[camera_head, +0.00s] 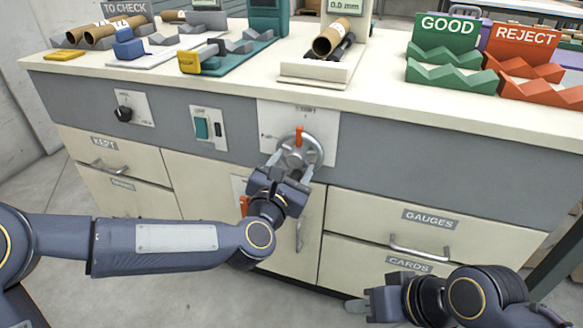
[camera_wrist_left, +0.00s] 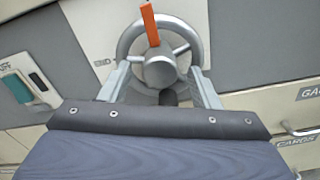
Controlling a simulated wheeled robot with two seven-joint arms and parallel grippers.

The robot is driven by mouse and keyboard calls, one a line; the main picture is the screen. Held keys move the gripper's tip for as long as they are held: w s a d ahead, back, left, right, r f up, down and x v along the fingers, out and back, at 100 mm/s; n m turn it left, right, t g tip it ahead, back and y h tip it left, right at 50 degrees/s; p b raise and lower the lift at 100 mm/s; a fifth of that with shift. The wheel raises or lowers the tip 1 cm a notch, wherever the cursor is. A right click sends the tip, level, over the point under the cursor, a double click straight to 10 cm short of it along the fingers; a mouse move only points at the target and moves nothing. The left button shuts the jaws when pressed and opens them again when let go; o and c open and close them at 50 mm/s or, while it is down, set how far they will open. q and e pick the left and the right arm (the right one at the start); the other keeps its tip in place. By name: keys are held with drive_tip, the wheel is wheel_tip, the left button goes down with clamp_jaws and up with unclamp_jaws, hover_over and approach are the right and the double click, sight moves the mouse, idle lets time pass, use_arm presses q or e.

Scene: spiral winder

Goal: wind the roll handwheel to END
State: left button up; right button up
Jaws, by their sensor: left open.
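The roll handwheel (camera_head: 301,152) is a grey metal wheel with spokes and an orange pointer, on a white plate (camera_head: 325,118) on the bench front. The pointer is near the top of the wheel. In the left wrist view the handwheel (camera_wrist_left: 160,65) is straight ahead, its END label partly readable at left. My left gripper (camera_head: 290,170) is open, its fingers on either side of the wheel's lower part; I cannot tell whether they touch the rim. It also shows in the left wrist view (camera_wrist_left: 160,88). My right gripper (camera_head: 375,303) is low at the front right, away from the wheel; its fingers are unclear.
A black knob (camera_head: 123,114) and a teal switch (camera_head: 201,128) are left of the handwheel. An orange handle (camera_head: 243,205) is below it. Drawers with handles (camera_head: 420,251) lie below right. The benchtop holds a cardboard tube (camera_head: 331,38) and GOOD (camera_head: 447,35) and REJECT (camera_head: 526,45) racks.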

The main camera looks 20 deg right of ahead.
use_arm(q)
drive_tip(key=c, duration=1)
